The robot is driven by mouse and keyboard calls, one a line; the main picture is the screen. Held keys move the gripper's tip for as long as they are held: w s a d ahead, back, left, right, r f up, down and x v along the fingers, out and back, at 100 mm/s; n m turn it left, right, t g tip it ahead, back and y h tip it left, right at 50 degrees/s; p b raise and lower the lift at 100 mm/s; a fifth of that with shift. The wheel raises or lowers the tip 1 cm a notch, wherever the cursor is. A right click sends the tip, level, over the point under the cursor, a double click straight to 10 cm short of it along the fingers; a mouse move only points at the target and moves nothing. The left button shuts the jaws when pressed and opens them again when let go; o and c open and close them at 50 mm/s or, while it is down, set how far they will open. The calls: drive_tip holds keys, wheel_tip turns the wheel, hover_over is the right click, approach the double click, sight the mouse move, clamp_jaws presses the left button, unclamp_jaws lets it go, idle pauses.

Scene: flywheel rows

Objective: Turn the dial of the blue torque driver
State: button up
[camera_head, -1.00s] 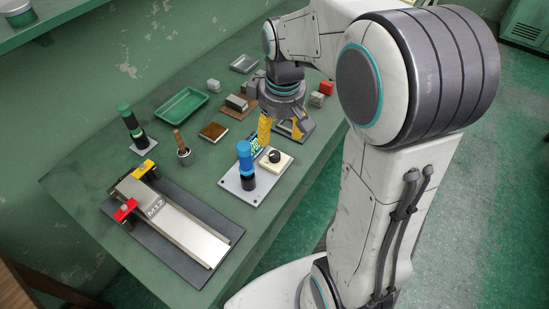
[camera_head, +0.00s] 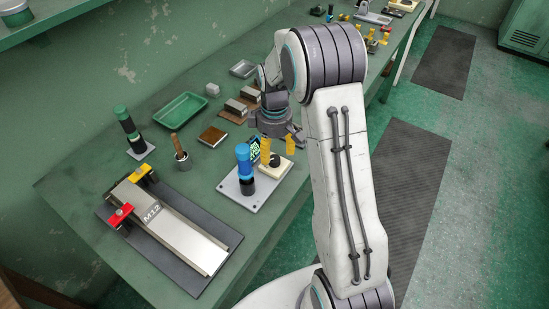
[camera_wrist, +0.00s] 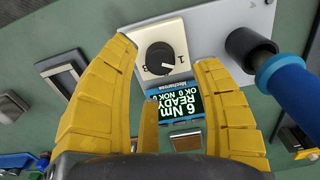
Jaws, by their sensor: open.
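The blue torque driver (camera_head: 245,163) stands upright on a grey plate (camera_head: 240,193); its blue body also shows at the right of the wrist view (camera_wrist: 290,85). Beside it is a cream box (camera_head: 282,171) with a black dial (camera_head: 274,159). In the wrist view the dial (camera_wrist: 160,59) has a white pointer mark, and a "1" is printed on the box. A small display (camera_wrist: 181,106) reads "6 Nm READY". My gripper (camera_head: 278,147) is open, its yellow fingers over the box. In the wrist view the dial appears between the fingers (camera_wrist: 163,62); I cannot tell whether they touch it.
A second driver with a green top (camera_head: 126,122) stands at the left. A green tray (camera_head: 181,109), a brown block (camera_head: 212,136), a cup with a wooden handle (camera_head: 180,154) and a clamped metal fixture (camera_head: 175,225) lie around. More items stand along the bench's far right.

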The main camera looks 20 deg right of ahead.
sight(275, 159)
drive_tip(key=shift+f, duration=2)
drive_tip(key=shift+c, duration=0.3)
clamp_jaws()
drive_tip(key=shift+m, duration=0.3)
drive_tip(key=shift+f+m+b, duration=0.15)
drive_tip(key=shift+m+b, duration=0.35)
drive_tip(key=shift+m, duration=0.4)
drive_tip(key=m+b, duration=0.1)
drive_tip(key=m, duration=0.2)
drive_tip(key=shift+s, duration=0.1)
drive_tip(key=m+b, duration=0.1)
drive_tip(key=m, duration=0.5)
drive_tip(key=shift+b, duration=0.35)
drive_tip(key=shift+m, duration=0.4)
